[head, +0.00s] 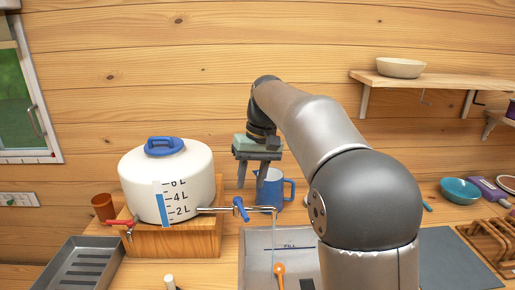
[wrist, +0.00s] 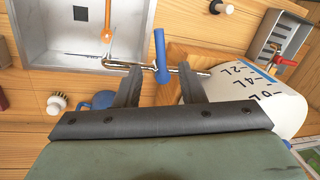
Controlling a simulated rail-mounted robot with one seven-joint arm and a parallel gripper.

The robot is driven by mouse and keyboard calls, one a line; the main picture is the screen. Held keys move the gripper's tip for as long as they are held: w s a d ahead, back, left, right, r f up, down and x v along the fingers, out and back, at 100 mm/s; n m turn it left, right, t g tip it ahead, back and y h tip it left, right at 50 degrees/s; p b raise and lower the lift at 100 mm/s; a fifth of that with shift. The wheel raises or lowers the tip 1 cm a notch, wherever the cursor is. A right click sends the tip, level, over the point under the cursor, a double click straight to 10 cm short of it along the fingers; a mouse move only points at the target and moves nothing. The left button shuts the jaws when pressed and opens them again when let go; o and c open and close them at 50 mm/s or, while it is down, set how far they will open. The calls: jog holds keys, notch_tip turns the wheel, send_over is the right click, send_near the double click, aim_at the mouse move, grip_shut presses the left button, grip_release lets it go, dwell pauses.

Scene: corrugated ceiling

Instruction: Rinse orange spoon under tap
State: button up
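The orange spoon (head: 279,269) lies in the grey sink basin (head: 252,273), below the end of the tap spout; it also shows in the wrist view (wrist: 107,22). The tap is a metal spout (head: 220,210) with a blue lever (head: 240,209), coming from a white water tank (head: 172,172). A thin pale line, apparently water, runs down from the spout end in the head view. My gripper (head: 252,187) is open and empty, above and behind the tap. In the wrist view, the blue lever (wrist: 160,55) appears between and beyond my open fingertips (wrist: 159,72).
A blue mug (head: 275,188) stands just behind my gripper. A brown cup (head: 103,207) and a second tap with a red handle (head: 118,222) are at the left, with a grey tray (head: 80,265) in front. A wooden rack (head: 490,240) and teal bowl (head: 460,190) are right.

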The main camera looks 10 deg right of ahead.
notch_tip(320, 180, up, 9)
jog(key=d, duration=0.1)
jog(key=shift+w+d+p, duration=0.2)
jog(key=shift+d+p, duration=0.15)
jog(key=shift+p, duration=0.05)
jog(key=shift+s+f, duration=0.1)
jog(key=shift+f, duration=0.1)
jog(key=s+d+f+m, duration=0.1)
jog(key=s+d+f, duration=0.3)
jog(key=s+f, duration=0.5)
jog(key=s, duration=0.2)
jog(key=shift+s+d+m+t+h, duration=0.2)
jog(key=shift+s+m+t+h, duration=0.1)
jog(key=shift+s+m+h, duration=0.1)
jog(key=o, duration=0.4)
jog(key=s+d+f+h, duration=0.1)
jog(key=s+d+f, duration=0.2)
jog(key=s+f, duration=1.2)
jog(key=shift+s+m+t, duration=0.3)
jog(key=shift+s+m, duration=0.1)
jog(key=shift+s, duration=0.55)
jog(key=shift+o, duration=1)
jog(key=shift+s+d+f, duration=0.1)
jog(key=shift+s+f, duration=0.1)
jog(key=shift+f, duration=0.05)
